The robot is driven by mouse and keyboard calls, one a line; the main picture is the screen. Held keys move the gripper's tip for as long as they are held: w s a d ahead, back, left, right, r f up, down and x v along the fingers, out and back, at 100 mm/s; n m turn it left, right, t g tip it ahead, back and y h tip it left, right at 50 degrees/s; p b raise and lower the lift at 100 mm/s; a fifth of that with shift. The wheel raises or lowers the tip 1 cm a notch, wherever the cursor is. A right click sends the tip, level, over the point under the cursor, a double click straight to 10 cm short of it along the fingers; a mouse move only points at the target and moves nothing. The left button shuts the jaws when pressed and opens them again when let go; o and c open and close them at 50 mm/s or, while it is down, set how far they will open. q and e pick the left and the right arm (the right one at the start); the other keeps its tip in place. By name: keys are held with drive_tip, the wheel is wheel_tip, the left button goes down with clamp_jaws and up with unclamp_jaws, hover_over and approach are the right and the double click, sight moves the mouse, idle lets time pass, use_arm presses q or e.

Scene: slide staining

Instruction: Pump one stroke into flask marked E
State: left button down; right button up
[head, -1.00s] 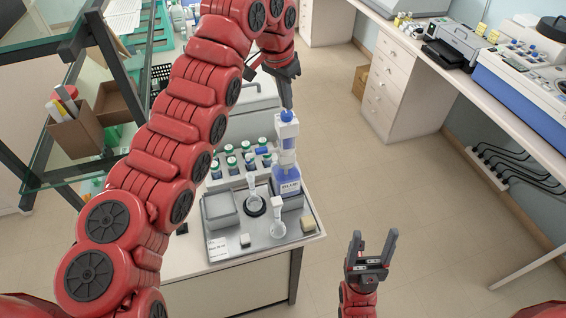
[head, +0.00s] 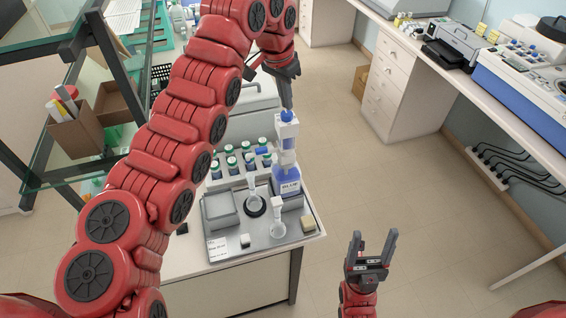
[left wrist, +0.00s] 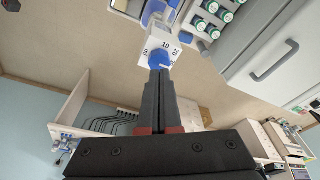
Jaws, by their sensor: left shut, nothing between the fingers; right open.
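The bottle-top dispenser has a white pump head (head: 287,132) with a blue top on a blue bottle (head: 287,183). In the left wrist view the blue knob (left wrist: 160,59) and the numbered white dial show. My left gripper (head: 288,106) is shut, pointing down, its fingertips at the pump's blue top; nothing is held. It also shows in the left wrist view (left wrist: 160,76). One clear flask (head: 254,186) stands on a dark round spot beside the bottle; another flask (head: 278,222) stands in front. No letter E is readable on either. My right gripper (head: 373,243) is open and empty, off the bench's right side.
Several green-capped bottles (head: 232,165) stand in a rack behind. Open floor lies to the right.

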sight(287, 114)
use_arm(q)
drive_tip(key=shift+f, duration=0.1)
drive_tip(key=shift+f+b, duration=1.75)
drive_tip(key=shift+f, duration=0.3)
idle(0.4)
drive_tip(key=shift+r+p, duration=0.8)
drive_tip(key=shift+r, duration=1.3)
drive_tip(key=shift+r, duration=0.1)
drive_tip(key=shift+r+p, duration=1.6)
drive_tip(key=shift+r, duration=0.85)
